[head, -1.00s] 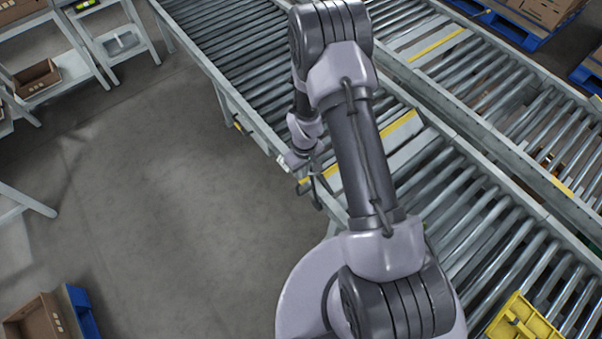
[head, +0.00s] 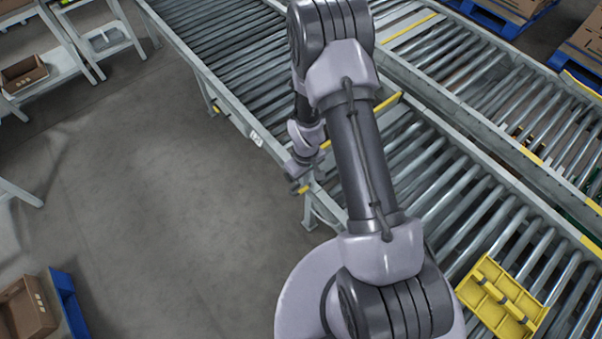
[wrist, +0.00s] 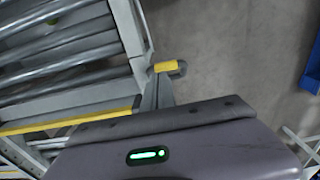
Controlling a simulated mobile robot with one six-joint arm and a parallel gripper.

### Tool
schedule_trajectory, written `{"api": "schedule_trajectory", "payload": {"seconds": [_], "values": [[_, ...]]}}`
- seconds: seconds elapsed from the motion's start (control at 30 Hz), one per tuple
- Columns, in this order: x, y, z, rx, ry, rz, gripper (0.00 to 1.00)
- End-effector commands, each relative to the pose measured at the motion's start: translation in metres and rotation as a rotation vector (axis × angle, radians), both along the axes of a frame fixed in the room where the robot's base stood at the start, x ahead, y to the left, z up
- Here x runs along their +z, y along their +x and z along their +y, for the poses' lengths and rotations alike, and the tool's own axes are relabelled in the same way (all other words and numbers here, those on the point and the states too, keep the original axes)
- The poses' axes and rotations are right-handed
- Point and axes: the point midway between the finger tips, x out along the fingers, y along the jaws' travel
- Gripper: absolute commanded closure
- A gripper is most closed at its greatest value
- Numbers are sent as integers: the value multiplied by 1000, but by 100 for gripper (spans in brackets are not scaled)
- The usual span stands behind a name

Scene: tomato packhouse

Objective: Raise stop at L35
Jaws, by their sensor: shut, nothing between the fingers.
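A yellow-edged stop bar (head: 385,104) crosses the near roller conveyor, partly behind my arm. In the wrist view its yellow edge (wrist: 75,120) runs across at the lower left; I cannot tell for sure how high it stands above the rollers. A lever with a yellow grip (wrist: 167,67) sticks out from the conveyor's side rail, beside the bar's end. My gripper (head: 298,174) is shut and empty beside that rail, close to the lever; whether it touches is unclear. In the wrist view its housing with a green light fills the bottom and hides the fingertips.
A small white label (head: 256,138), unreadable, is on the near rail (head: 222,97). A second conveyor runs behind. Shelves with a cardboard box (head: 25,72) stand at left. The floor between is clear.

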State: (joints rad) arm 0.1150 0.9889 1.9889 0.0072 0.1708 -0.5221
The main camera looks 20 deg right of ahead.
Motion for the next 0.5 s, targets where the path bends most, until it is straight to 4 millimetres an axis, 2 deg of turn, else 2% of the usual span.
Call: {"api": "schedule_trajectory", "payload": {"seconds": [0.23,0.5], "values": [[-17,-23,-15,0,-12,-43,100],[-28,-36,-13,-5,28,-99,100]]}}
